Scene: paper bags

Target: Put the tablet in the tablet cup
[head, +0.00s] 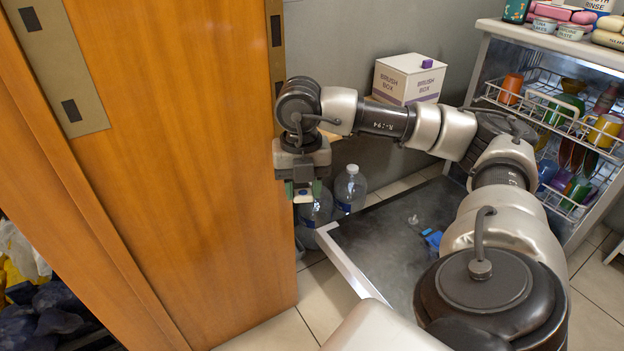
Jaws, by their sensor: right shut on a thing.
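My right gripper (303,188) points down near the edge of the wooden door, left of the open dishwasher door. It is shut on a small white and blue thing, which looks like the tablet (303,197); the fingers hide part of it. The tablet cup seems to be the small blue fitting (432,238) on the inner face of the lowered dishwasher door (375,240). It lies to the right of and lower than my right gripper in the head view. Its inside is too small to make out. My left gripper is not in view.
The dishwasher's racks (545,110) hold several colored cups and dishes. Large water bottles (350,190) stand behind the lowered door, near my gripper. A white box (408,78) stands behind my arm. The tall wooden door (190,150) fills the left side.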

